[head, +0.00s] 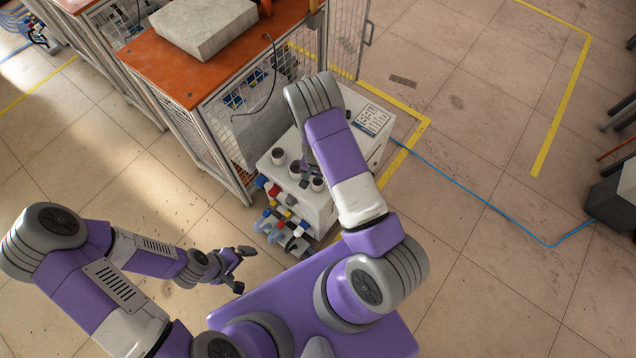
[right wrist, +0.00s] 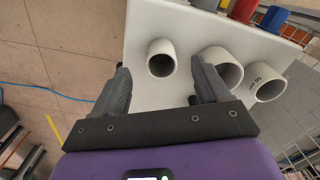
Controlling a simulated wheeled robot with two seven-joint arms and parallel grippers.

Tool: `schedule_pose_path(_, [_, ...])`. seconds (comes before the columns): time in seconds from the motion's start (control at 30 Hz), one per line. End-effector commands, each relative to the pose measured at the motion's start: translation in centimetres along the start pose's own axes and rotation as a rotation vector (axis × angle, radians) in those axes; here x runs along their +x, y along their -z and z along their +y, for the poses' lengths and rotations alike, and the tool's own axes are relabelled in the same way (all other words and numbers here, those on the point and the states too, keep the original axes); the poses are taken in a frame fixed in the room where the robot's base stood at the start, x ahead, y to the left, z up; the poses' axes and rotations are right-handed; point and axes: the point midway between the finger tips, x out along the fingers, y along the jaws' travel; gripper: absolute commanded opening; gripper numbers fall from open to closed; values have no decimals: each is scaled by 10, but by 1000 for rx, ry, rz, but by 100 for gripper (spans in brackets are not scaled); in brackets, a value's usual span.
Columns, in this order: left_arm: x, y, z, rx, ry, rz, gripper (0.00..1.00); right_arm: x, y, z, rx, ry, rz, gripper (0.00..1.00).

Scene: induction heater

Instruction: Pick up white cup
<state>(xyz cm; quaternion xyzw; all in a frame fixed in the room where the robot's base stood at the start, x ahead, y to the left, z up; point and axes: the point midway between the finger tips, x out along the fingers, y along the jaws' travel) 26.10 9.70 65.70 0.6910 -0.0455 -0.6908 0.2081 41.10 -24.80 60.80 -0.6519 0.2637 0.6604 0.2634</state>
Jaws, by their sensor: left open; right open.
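Several white cups with dark openings stand in a row on a white machine top. In the right wrist view, one white cup (right wrist: 160,58) is ahead of my right gripper (right wrist: 161,75), lined up with the gap between its open fingers. Two more cups, the middle cup (right wrist: 224,68) and the outer cup (right wrist: 266,82), are to the right of the right finger. In the head view, the cups include one at the far left (head: 278,156) and one nearest me (head: 317,184); my right arm partly covers this area. My left gripper (head: 240,268) is open and empty over the floor.
The white machine (head: 377,140) has coloured fittings (head: 284,215) on its front side. A wire-mesh cage with an orange top (head: 190,75) stands close behind it, carrying a grey block (head: 205,25). A blue cable (head: 480,197) crosses the open floor on the right.

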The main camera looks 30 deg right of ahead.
Motion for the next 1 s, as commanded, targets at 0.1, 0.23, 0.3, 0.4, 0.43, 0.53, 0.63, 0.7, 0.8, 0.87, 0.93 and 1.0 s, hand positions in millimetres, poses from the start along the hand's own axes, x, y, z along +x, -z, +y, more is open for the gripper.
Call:
schedule_pose_path(0.1, [2,0,-1,0,0,0,100,3,11,-4,21,4,11,75])
schedule_pose_path(0.23, [7,0,-2,0,0,0,100,18,12,-4,23,4,10,75])
schedule_pose_path(0.3, [8,0,-3,0,0,0,100,24,11,-4,23,4,10,75])
schedule_pose_path(0.4, [12,0,-4,0,0,0,100,32,12,-2,24,4,11,75])
schedule_pose_path(0.43, [13,1,-5,0,0,0,100,36,12,-1,24,4,11,75])
schedule_pose_path(0.53, [20,1,-7,0,0,0,100,53,11,2,23,4,10,75])
schedule_pose_path(0.63, [24,1,-9,0,0,0,100,67,11,2,23,4,10,75])
schedule_pose_path(0.7, [25,1,-9,0,0,0,100,72,11,1,22,5,11,75])
schedule_pose_path(0.8, [25,1,-9,0,0,0,100,73,12,1,21,6,12,75])
schedule_pose_path(0.87, [24,1,-9,0,0,0,100,72,12,1,22,6,12,75])
schedule_pose_path(0.93, [24,1,-9,0,0,0,100,72,12,1,22,6,12,73])
schedule_pose_path(1.0, [24,1,-9,0,0,0,100,72,12,1,22,5,12,63])
